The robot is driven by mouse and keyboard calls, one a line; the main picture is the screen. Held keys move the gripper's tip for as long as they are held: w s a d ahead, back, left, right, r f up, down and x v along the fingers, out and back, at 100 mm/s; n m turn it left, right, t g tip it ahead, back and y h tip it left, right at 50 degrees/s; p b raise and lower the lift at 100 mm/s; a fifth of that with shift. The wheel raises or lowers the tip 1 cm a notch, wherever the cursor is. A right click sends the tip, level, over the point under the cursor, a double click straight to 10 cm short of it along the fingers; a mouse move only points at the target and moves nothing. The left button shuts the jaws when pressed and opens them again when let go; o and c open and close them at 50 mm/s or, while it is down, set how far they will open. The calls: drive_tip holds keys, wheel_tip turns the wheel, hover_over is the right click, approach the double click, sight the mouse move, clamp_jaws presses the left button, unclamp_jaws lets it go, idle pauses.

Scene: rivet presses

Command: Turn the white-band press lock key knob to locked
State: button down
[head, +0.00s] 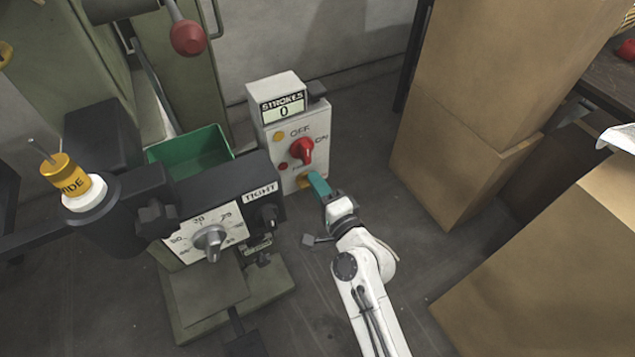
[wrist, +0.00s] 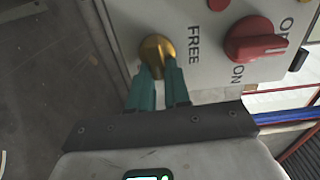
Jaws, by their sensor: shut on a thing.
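The lock key knob (head: 304,181) is a small gold knob low on the light grey control box (head: 287,123). In the wrist view the gold knob (wrist: 156,50) sits beside the word FREE. My gripper (head: 314,182) reaches it from the lower right. Its teal fingers (wrist: 161,78) are shut on the knob's near part, one on each side. The fingers hide part of the knob, and I cannot tell exactly where it points. The press (head: 88,197) at the left has a white band under a gold cap.
A red switch (head: 302,150) marked OFF and ON sits just above the knob. A counter (head: 283,107) reads 0. The press's dial (head: 210,242) and a green bin (head: 190,148) are left. Cardboard boxes (head: 470,105) stand right. Some floor between is clear.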

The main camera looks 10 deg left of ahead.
drive_tip(key=shift+f+m, duration=0.15)
drive_tip(key=shift+m, duration=0.15)
drive_tip(key=c, duration=1.1)
unclamp_jaws()
drive_tip(key=v, duration=1.1)
drive_tip(key=shift+w, duration=0.1)
